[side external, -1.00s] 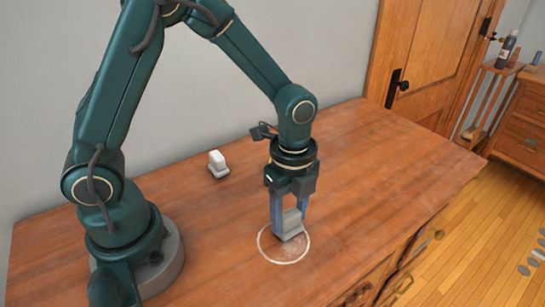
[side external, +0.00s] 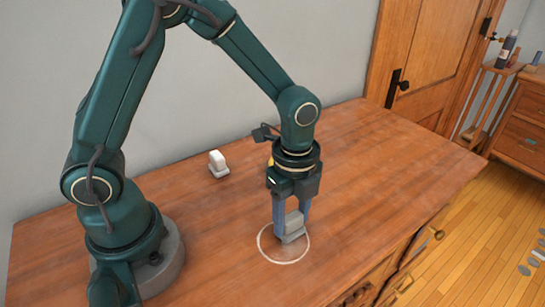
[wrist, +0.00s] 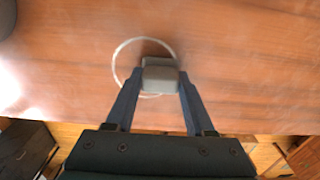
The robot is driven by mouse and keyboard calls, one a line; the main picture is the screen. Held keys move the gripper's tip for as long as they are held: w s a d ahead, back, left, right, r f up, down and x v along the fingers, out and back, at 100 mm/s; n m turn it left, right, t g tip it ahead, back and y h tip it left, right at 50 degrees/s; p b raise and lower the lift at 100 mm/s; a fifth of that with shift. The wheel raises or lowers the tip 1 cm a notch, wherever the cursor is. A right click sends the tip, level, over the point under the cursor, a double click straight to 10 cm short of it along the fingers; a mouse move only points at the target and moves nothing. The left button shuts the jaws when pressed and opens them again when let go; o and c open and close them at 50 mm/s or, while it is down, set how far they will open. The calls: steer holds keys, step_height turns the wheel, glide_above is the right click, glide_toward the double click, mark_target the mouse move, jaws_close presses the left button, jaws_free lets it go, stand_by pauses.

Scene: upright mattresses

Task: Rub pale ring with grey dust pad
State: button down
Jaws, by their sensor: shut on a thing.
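The pale ring (side external: 262,252) is a thin whitish circle on the brown wooden top, near its front edge. It also shows in the wrist view (wrist: 116,62). My gripper (side external: 291,226) points down and is shut on the grey dust pad (side external: 293,229), a small grey block. In the wrist view the pad (wrist: 160,76) sits between the two blue fingers and covers part of the ring. The pad is at the ring's upper right part in the side view, low at the surface. I cannot tell whether it touches the wood. The ring's inside looks mostly clean, with only faint paleness.
A white block on a grey base (side external: 218,163) stands near the wall, behind and left of the ring. The wooden top (side external: 390,165) is clear to the right. A wooden door (side external: 425,60) and a shelf with bottles (side external: 506,52) are beyond it.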

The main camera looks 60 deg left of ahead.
steer(key=shift+a, duration=0.95)
steer(key=shift+d, duration=2.45)
steer(key=shift+a, duration=2.45)
steer(key=shift+d, duration=0.1)
steer(key=shift+d, duration=2.4)
